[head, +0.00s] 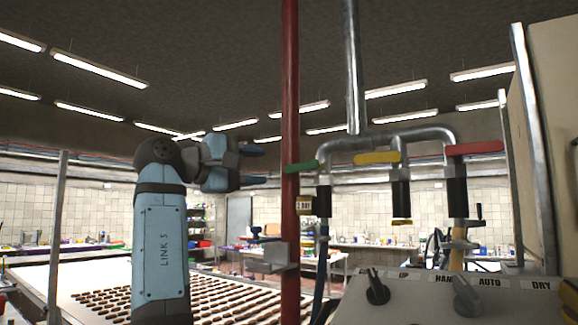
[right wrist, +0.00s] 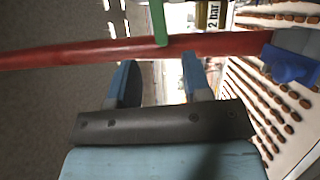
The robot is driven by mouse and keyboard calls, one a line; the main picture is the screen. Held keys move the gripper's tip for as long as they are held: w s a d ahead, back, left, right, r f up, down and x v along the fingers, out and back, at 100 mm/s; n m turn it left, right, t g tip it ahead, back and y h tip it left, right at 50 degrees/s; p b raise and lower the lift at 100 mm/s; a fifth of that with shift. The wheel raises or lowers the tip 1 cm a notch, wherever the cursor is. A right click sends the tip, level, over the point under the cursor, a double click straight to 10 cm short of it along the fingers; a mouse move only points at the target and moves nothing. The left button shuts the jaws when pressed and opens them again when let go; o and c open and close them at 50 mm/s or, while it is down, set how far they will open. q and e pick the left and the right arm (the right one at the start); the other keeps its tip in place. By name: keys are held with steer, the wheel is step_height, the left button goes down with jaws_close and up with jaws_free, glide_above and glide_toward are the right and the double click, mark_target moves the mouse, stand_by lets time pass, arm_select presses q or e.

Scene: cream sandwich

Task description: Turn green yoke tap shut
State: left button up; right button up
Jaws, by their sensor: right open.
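The green tap handle (head: 301,167) is a short bar lying nearly level at the left end of the grey yoke pipe (head: 385,135), above a black-sleeved outlet. In the right wrist view the green handle (right wrist: 159,22) stands upright at the top and ends over the red pipe. My right gripper (head: 265,165) points right in the head view, its two blue fingers apart and empty, left of the red pipe and the handle. In the right wrist view my right gripper (right wrist: 158,62) is open, with the handle beyond its fingertips, roughly in line with the gap. My left gripper is not in view.
The upright red pipe (head: 290,90) stands beside the fingertips. A yellow handle (head: 377,157) and a red handle (head: 475,148) sit further right on the yoke. A control panel (head: 420,295) with knobs is at lower right. A table of biscuits (head: 240,300) lies below.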

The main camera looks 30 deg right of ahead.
mark_target(291, 166)
steer(key=d+p, duration=0.1)
steer(key=d, duration=0.7)
steer(key=shift+r, duration=0.1)
steer(key=shift+c, duration=0.4)
jaws_close()
steer(key=shift+r+m+p, duration=0.3)
steer(key=shift+m+p, duration=0.3)
steer(key=shift+p, duration=0.1)
